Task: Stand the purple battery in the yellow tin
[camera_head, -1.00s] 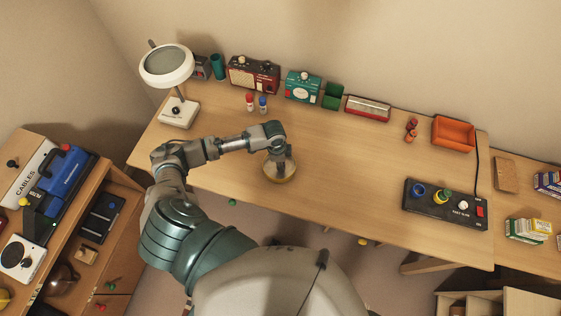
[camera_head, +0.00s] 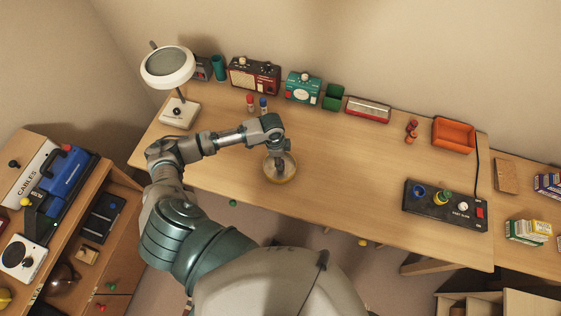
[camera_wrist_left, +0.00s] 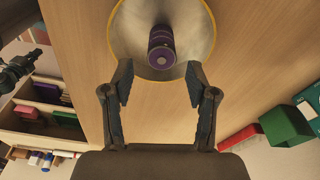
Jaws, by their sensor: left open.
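The yellow tin (camera_head: 292,178) is a shallow round dish with a yellow rim, near the front edge of the desk. In the left wrist view the tin (camera_wrist_left: 125,30) is at the top, and the purple battery (camera_wrist_left: 160,40) is inside its rim. The battery looks upright, its round end facing the camera. My left gripper (camera_wrist_left: 159,82) is open, a finger on either side, with nothing between the tips; the battery is beyond them. In the head view the gripper (camera_head: 281,152) is over the tin and hides the battery.
A magnifier lamp (camera_head: 179,112) stands at the left of the desk. Radios and a green box (camera_head: 334,97) line the back. A black control panel (camera_head: 445,206) and an orange tray (camera_head: 454,133) are at right. The desk's middle is clear.

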